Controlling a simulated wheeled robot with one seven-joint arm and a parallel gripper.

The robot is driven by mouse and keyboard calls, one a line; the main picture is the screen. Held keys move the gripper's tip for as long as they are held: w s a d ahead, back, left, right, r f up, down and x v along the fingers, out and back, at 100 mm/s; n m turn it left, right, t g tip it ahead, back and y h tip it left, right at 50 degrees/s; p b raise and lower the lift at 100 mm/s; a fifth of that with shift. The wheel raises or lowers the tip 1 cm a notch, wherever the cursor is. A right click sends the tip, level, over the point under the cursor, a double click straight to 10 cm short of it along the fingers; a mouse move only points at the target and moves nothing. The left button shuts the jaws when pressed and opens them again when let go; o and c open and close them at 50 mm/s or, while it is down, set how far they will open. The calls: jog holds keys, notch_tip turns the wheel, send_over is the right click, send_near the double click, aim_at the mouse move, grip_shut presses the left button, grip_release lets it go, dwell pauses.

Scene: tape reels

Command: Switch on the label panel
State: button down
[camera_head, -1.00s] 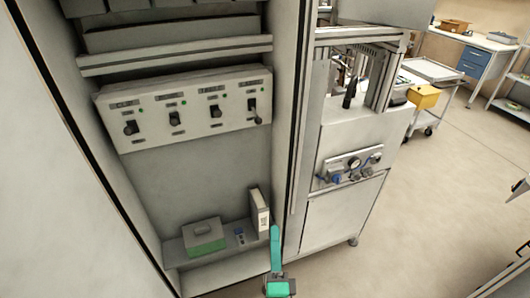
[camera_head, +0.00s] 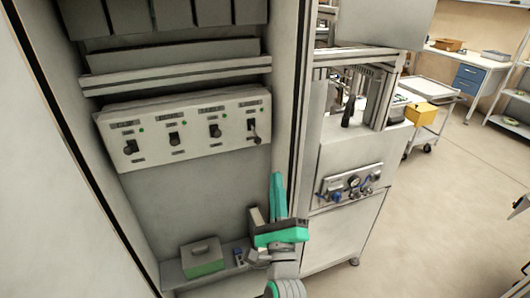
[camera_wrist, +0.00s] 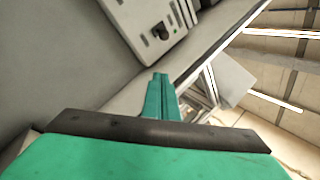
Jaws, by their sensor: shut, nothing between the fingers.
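A pale switch panel (camera_head: 190,152) hangs in the cabinet in the head view, with several dark toggle switches in a row. Each has a small label and a green dot; the lettering is too small to read. The rightmost switch (camera_head: 253,131) has a longer lever than the others. My green gripper (camera_head: 277,178) is shut and empty, pointing up below the panel's right end and apart from it. In the wrist view, the shut fingers (camera_wrist: 160,80) point towards a panel corner (camera_wrist: 145,12) with one dark switch (camera_wrist: 160,32). Which switch that is I cannot tell.
A green-and-grey box (camera_head: 203,258) sits on the cabinet's lower shelf, left of my arm. The cabinet's right side wall (camera_head: 287,120) is close to my gripper. The space before the panel is clear.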

aim_at(256, 135)
jog(key=shift+w, duration=0.15)
jog(key=w+a+r, duration=0.2)
jog(key=w+r, duration=0.4)
jog(key=shift+w+a, duration=0.15)
jog(key=shift+a, duration=0.15)
dwell(0.4)
jog(key=shift+r, duration=0.1)
